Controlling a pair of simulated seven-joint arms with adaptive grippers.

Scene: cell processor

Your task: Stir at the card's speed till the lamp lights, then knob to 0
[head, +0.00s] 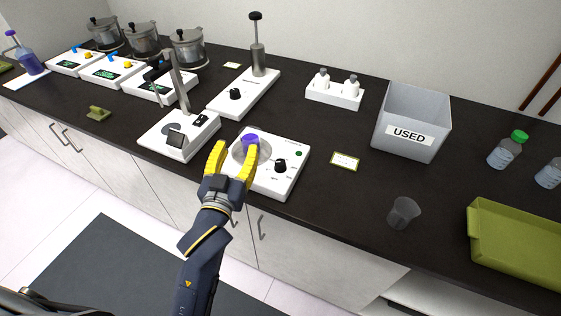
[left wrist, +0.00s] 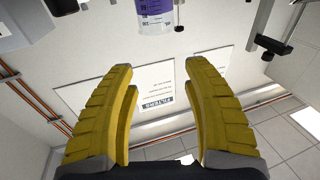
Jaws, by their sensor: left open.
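The white stirrer (head: 285,186) sits near the counter's front edge. It has a round grey plate, a black knob (head: 281,166) and a small green lamp (head: 299,153); I cannot tell if the lamp is lit or where the knob points. A vessel with a purple band also shows in the left wrist view (left wrist: 155,10). A small yellow-edged card (head: 344,161) lies right of the stirrer, its text too small to read. My left gripper (head: 236,161) is open and empty, its fingertips at the plate's near side.
A grey USED bin (head: 407,136), a white rack with two bottles (head: 334,95) and a clear cup (head: 403,213) stand to the right. A white device (head: 179,137) stands close on the left. A green tray (head: 520,245) is at far right. Counter is clear around the card.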

